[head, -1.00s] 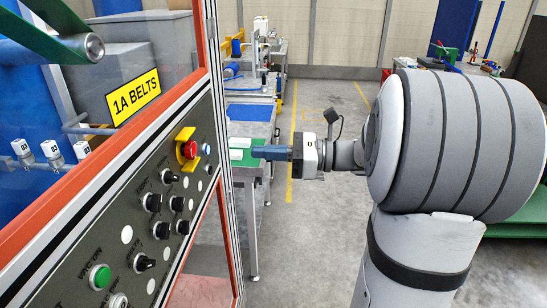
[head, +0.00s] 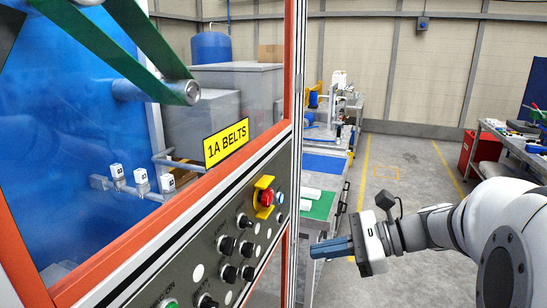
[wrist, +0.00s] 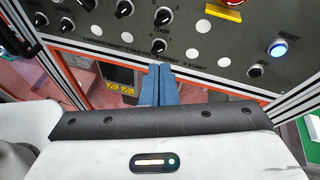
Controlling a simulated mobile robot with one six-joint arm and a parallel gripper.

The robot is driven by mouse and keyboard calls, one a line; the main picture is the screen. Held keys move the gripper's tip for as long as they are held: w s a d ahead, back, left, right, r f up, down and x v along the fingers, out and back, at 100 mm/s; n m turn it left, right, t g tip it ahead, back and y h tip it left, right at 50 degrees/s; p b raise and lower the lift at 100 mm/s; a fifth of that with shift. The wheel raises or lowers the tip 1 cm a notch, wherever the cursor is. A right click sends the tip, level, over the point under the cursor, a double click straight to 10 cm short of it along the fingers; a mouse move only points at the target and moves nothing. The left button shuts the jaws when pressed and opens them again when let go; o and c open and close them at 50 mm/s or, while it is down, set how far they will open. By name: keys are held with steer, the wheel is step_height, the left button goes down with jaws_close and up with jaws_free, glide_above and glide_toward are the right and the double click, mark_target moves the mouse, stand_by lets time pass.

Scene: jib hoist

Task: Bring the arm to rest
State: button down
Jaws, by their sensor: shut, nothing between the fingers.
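My gripper (head: 318,250) is in the lower middle of the head view, with blue fingers pointing left towards the control panel (head: 222,262). In the wrist view its two blue fingers (wrist: 160,84) lie together, shut and empty. They overlap the panel's lower edge in that picture. I cannot tell the exact gap, but no contact shows. My arm reaches in from the right, bent low, with its nearer links at the lower right corner.
The panel carries black knobs, a red stop button (head: 266,198) on yellow, and a lit blue button (wrist: 277,50). Above it is a glazed cabinet labelled "1A BELTS" (head: 226,143). A workbench (head: 326,165) stands behind. Floor (head: 405,165) is open beyond my arm.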

steer(key=s+a+f+n+g+h, duration=0.2)
steer(key=s+a+f+n+h, duration=0.1)
steer(key=s+f+n+h, duration=0.3)
steer(key=s+d+f+n+t+h, duration=0.2)
steer(key=s+d+n+h, duration=0.3)
steer(key=n, duration=0.7)
steer(key=shift+s+d+f+h, duration=0.15)
steer(key=shift+d+f+h, duration=0.2)
steer(key=shift+d+h, duration=0.6)
steer(key=shift+a+h, duration=0.25)
steer(key=shift+a, duration=0.1)
